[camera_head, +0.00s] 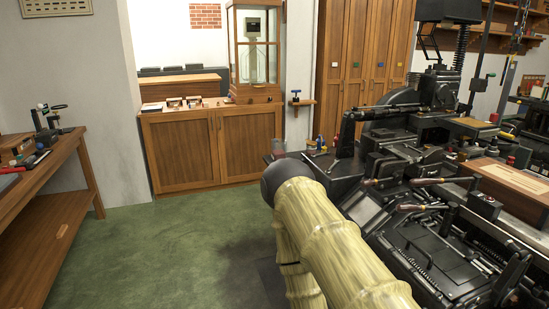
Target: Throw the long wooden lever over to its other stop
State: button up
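The large black casting machine (400,150) stands at the right. Short handles with brownish grips stick out from its front, one lower (412,207) and one a little higher (427,181). I cannot tell whether either is the long wooden lever, or which stop it rests at. My arm (340,245), covered in yellow bamboo-like segments, rises from the bottom and hides part of the machine's near left side. Its black rounded joint (284,178) is at the machine's left edge. My gripper is not in view.
A wooden workbench (40,170) with tools stands at the left. A low wooden cabinet (215,145) with a glass case (254,55) is at the back. Tall wooden lockers (350,60) stand behind the machine. The green floor (160,250) between bench and machine is clear.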

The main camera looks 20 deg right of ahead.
aim_at(476, 178)
jog(key=z, duration=1)
jog(key=i, duration=1.05)
jog(key=z, duration=0.6)
